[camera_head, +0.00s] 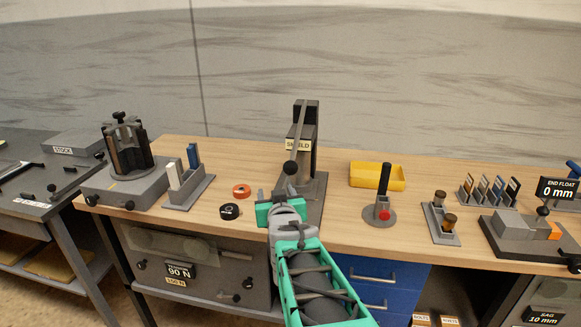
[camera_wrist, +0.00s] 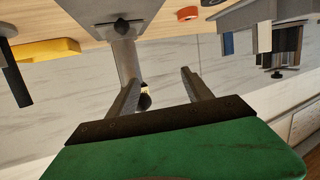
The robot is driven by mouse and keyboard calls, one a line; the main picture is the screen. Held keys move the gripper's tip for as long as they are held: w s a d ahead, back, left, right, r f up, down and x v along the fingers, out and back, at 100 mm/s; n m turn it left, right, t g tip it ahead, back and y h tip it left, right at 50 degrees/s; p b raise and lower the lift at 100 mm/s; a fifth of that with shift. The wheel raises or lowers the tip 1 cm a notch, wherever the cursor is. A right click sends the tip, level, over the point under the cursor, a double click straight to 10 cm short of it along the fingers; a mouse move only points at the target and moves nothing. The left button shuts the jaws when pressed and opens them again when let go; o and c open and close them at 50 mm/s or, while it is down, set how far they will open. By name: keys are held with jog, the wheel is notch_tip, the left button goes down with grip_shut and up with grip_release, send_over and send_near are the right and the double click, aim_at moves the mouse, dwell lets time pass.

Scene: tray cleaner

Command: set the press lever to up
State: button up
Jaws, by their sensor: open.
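The press (camera_head: 311,150) stands mid-table, a dark upright column on a grey base with a label partly covered by the lever. Its lever is a thin bar running from near the column top down to a black ball knob (camera_head: 290,168), so the knob hangs low in front of the column. My gripper (camera_head: 277,194) is just in front of the press, below the knob in the picture. In the wrist view its two fingers (camera_wrist: 160,80) are apart, with nothing clearly held. A small dark round part (camera_wrist: 145,101) shows beside the left finger; I cannot tell whether it is the knob.
A black roll (camera_head: 229,211) and orange ring (camera_head: 241,191) lie left of the press. A block holder (camera_head: 188,190) stands further left. A yellow tray (camera_head: 377,176) and a black-handled stand (camera_head: 381,213) are to the right. Some bare tabletop lies between them.

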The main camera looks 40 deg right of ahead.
aim_at(292, 170)
jog(key=d+r, duration=0.1)
jog(key=d+r+t+h, duration=0.1)
jog(key=d+r, duration=0.1)
jog(key=s+d+r+h, duration=0.1)
jog(key=shift+d+r+m, duration=0.2)
jog(key=shift+d+m, duration=0.15)
jog(key=shift+m, duration=0.05)
jog(key=p+x, duration=0.1)
jog(key=x, duration=0.6)
jog(key=shift+w+r, duration=0.15)
jog(key=shift+c, duration=0.2)
grip_shut()
